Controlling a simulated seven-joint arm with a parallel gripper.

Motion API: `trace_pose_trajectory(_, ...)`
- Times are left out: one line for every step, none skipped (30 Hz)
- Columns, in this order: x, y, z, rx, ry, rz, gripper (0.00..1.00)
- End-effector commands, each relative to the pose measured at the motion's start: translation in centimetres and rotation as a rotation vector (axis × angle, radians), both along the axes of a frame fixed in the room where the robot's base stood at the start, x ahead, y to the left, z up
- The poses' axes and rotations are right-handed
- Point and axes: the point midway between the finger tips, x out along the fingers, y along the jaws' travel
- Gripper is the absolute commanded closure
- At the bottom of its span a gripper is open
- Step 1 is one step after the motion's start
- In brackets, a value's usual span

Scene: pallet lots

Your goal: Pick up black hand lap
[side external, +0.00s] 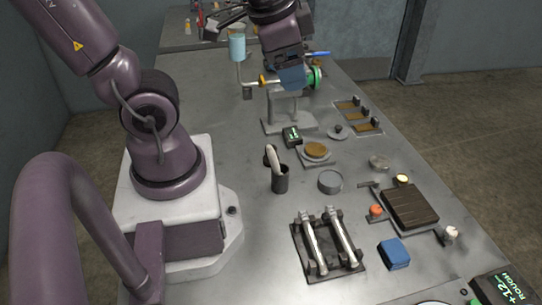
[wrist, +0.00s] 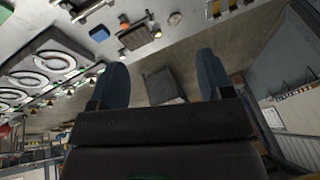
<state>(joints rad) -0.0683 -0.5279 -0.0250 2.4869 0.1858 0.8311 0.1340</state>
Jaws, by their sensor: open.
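I cannot tell for sure which thing is the black hand lap. In the side external view, a small grey disc with a dark knob (side external: 338,131) lies on the bench right of the grey stand. A dark ribbed block (side external: 410,207) sits on a plate farther right and nearer. My gripper (side external: 292,80) is high at the back, over the stand, apart from both. In the wrist view my gripper (wrist: 160,62) shows two blue fingers spread wide with nothing held between them. The wrist view is steeply tilted, and no hand lap can be made out in it.
A black cup with a pale handle (side external: 280,181), a rack with two metal rods (side external: 327,258) and a blue block (side external: 394,254) stand nearer.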

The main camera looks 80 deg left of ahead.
Motion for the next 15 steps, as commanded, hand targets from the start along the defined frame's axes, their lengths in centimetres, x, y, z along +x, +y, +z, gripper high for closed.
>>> trace_pose_trajectory(0.6, 1.2, -1.7, 0.069, 0.08, -0.054, 0.27)
trace_pose_trajectory(1.0, 2.0, -2.6, 0.11, 0.122, -0.095, 0.27)
trace_pose_trajectory(1.4, 2.8, -3.7, 0.159, 0.177, -0.154, 0.27)
trace_pose_trajectory(1.6, 3.5, -4.6, 0.192, 0.22, -0.201, 0.27)
trace_pose_trajectory(1.8, 4.1, -5.5, 0.222, 0.26, -0.251, 0.27)
trace_pose_trajectory(2.1, 4.9, -6.8, 0.256, 0.318, -0.318, 0.27)
trace_pose_trajectory(2.2, 5.4, -7.8, 0.278, 0.359, -0.372, 0.27)
trace_pose_trajectory(2.3, 6.0, -8.8, 0.296, 0.4, -0.427, 0.27)
trace_pose_trajectory(2.4, 6.6, -10.1, 0.316, 0.453, -0.503, 0.27)
trace_pose_trajectory(2.4, 7.0, -11.2, 0.325, 0.489, -0.56, 0.27)
trace_pose_trajectory(2.4, 7.3, -12.1, 0.334, 0.523, -0.617, 0.27)
trace_pose_trajectory(2.4, 7.8, -13.4, 0.339, 0.564, -0.687, 0.27)
trace_pose_trajectory(2.3, 8.0, -14.2, 0.341, 0.59, -0.74, 0.27)
trace_pose_trajectory(2.2, 8.2, -15.1, 0.34, 0.615, -0.786, 0.27)
trace_pose_trajectory(2.1, 8.4, -16.0, 0.338, 0.64, -0.844, 0.27)
